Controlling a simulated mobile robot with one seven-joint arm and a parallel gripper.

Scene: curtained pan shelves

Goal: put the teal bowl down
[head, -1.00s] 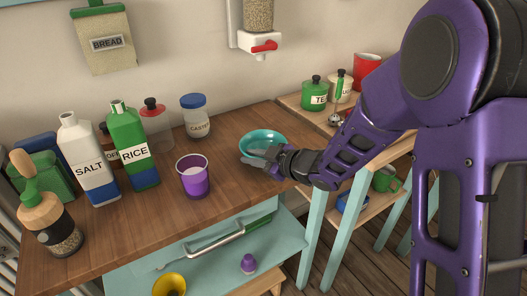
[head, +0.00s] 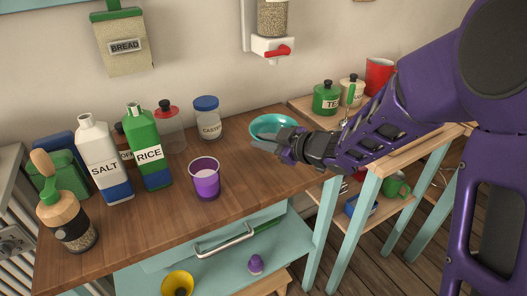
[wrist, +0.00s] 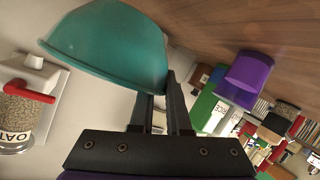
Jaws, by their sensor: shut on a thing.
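The teal bowl (head: 274,124) is at the right end of the wooden counter (head: 235,185) in the head view, upright and open side up. My gripper (head: 268,146) is at its near side, shut on its rim. In the wrist view the bowl (wrist: 110,42) fills the upper left, and my gripper's fingers (wrist: 164,95) meet its edge. The head view does not clearly show whether the bowl's base touches the counter; my gripper hides part of its near side.
A purple cup (head: 204,180) stands left of the bowl, with bare counter between. A dispenser (head: 272,25) hangs above.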

